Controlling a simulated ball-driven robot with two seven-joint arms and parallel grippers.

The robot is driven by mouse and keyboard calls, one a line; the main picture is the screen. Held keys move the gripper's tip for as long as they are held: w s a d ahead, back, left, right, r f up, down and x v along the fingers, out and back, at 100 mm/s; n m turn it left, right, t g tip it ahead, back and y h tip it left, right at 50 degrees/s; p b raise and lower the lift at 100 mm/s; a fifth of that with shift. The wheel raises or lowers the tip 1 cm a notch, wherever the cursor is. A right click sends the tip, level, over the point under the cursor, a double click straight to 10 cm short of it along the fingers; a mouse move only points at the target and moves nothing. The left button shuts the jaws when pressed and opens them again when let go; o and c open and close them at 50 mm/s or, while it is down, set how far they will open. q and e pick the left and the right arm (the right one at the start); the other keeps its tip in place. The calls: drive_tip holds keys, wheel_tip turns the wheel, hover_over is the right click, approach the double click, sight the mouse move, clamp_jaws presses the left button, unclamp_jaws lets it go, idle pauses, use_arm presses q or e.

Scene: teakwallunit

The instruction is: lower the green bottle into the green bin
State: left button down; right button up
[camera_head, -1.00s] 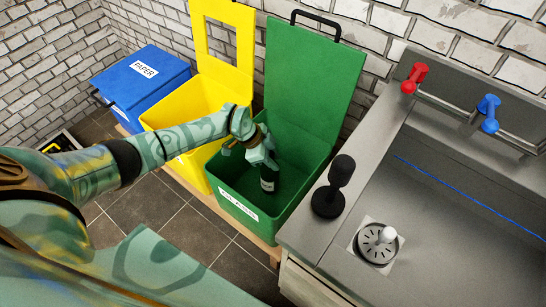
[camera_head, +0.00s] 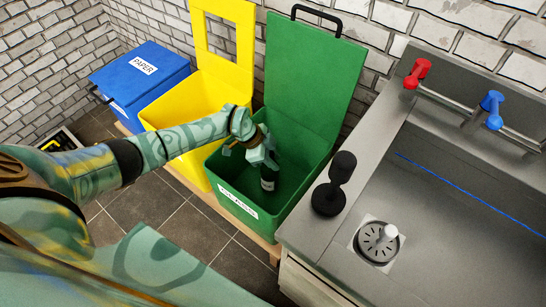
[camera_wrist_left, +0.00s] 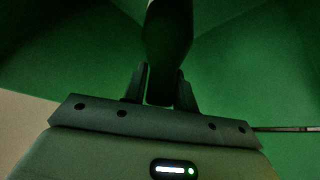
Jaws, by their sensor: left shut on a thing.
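The green bin (camera_head: 228,187) stands open with its lid (camera_head: 313,75) raised against the wall and a white label on its front. My left gripper (camera_head: 264,163) is over the bin's opening, shut on the dark green bottle (camera_head: 268,180). The bottle hangs roughly upright below the gripper, inside the bin's mouth. In the left wrist view the bottle (camera_wrist_left: 167,45) is dark between the two fingers (camera_wrist_left: 160,88), with green bin walls around it. Whether the bottle touches the bin floor cannot be told. My right gripper is not in view.
A yellow bin (camera_head: 180,105) with its lid up stands left of the green bin, and a closed blue paper bin (camera_head: 140,82) beyond it. At right is a grey sink counter (camera_head: 300,225) with a black dumbbell-shaped object (camera_head: 335,185) near its edge.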

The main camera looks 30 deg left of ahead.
use_arm(q)
drive_tip(key=shift+f+b, duration=0.5)
drive_tip(key=shift+f, duration=0.55)
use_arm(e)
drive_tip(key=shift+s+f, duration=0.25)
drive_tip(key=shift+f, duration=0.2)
use_arm(q)
drive_tip(key=c, duration=1)
unclamp_jaws()
drive_tip(key=shift+c, duration=0.2)
drive_tip(key=shift+r, duration=0.1)
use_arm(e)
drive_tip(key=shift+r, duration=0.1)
use_arm(q)
drive_tip(key=shift+a+r+p, duration=0.2)
drive_tip(key=shift+r+p, duration=0.1)
drive_tip(key=shift+r, duration=0.05)
drive_tip(key=p+v, duration=0.7)
drive_tip(key=v, duration=0.8)
drive_tip(key=shift+r, duration=0.15)
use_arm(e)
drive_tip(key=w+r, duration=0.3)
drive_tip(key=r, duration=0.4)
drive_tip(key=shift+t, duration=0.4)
use_arm(q)
drive_tip(key=shift+s+a, duration=0.15)
drive_tip(key=shift+a, duration=0.05)
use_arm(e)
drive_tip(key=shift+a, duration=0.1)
